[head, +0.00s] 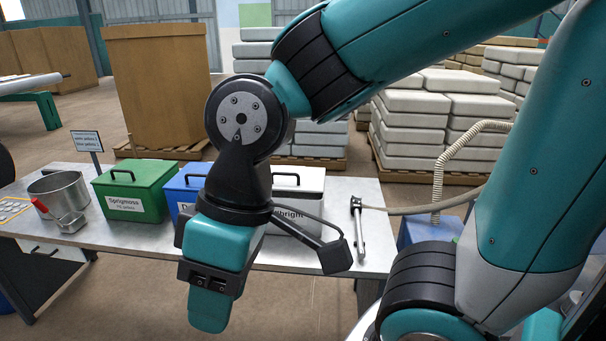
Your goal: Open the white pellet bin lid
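The white pellet bin (312,208) stands on the metal table, the rightmost of three bins. Its label is partly covered and ends in "bright". Its white lid (312,178) has a black handle (286,179) and appears to lie flat and shut on the bin. My gripper (245,262) hangs from the arm nearer the camera than the bins, across the left and lower part of the white bin in the picture. It looks apart from the handle. Its fingertips cannot be made out clearly, and I see nothing held.
Left of the white bin are a blue bin (184,190), partly hidden by my arm, and a green bin (136,192). A steel pot (60,194) and a red-handled scoop (66,219) are further left. A suction wand (357,226) with hose lies right of the white bin.

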